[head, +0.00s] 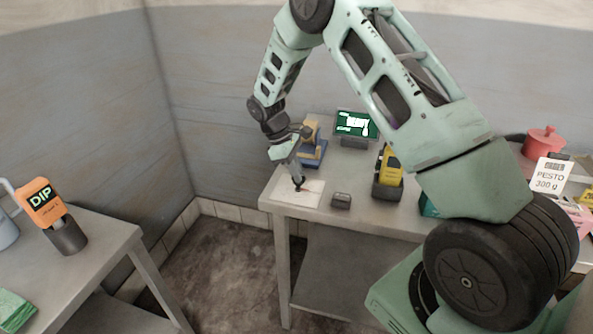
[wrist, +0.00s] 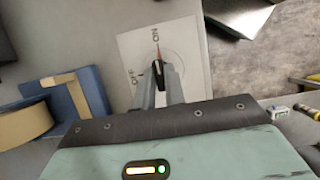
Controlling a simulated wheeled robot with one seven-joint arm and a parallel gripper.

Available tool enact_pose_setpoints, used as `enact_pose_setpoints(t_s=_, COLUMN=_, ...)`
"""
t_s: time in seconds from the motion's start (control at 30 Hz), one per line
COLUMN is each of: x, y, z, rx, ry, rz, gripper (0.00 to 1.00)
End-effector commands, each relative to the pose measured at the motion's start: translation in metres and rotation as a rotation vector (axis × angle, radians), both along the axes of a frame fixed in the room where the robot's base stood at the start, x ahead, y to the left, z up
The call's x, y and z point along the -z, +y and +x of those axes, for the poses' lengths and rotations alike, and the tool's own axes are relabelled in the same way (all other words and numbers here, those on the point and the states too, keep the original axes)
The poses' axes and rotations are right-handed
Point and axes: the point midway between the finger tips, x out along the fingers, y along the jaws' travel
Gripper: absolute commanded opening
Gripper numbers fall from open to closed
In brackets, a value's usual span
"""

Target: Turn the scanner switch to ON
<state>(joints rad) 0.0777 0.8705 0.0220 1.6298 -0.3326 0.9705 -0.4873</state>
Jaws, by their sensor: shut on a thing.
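The scanner switch plate (head: 310,198) is a white panel on the near left corner of the grey table. In the wrist view the plate (wrist: 187,48) carries the labels ON at the top and OFF to the lower left. My gripper (head: 299,184) reaches down over the plate. In the wrist view my gripper (wrist: 159,72) is shut on the dark switch knob (wrist: 157,63), most of which the fingers hide. A thin red mark above the knob points toward ON.
A blue dispenser with a tan roll (head: 310,150) stands behind the plate. A small dark box (head: 341,200) lies to its right. A yellow device in a dark holder (head: 389,170) and a green-lit screen (head: 356,123) stand farther right and back.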

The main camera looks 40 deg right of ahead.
Motion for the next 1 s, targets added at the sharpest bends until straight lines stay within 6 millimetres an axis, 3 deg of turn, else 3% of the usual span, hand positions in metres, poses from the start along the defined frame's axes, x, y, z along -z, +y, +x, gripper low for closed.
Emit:
enact_pose_setpoints(t_s=0.47, x=0.001, y=0.001, z=0.0, rx=0.014, ry=-0.002, rz=0.002, gripper=0.0)
enact_pose_setpoints(t_s=0.5, x=0.001, y=0.001, z=0.0, rx=0.014, ry=-0.002, rz=0.002, gripper=0.17)
enact_pose_setpoints(t_s=0.57, x=0.001, y=0.001, z=0.0, rx=0.014, ry=-0.002, rz=0.002, gripper=0.34)
enact_pose_setpoints(t_s=0.87, x=0.0, y=0.001, z=0.001, rx=0.014, ry=-0.001, rz=0.0, gripper=0.34)
enact_pose_setpoints(t_s=1.0, x=-0.01, y=0.003, z=0.005, rx=0.013, ry=-0.005, rz=0.001, gripper=0.34)
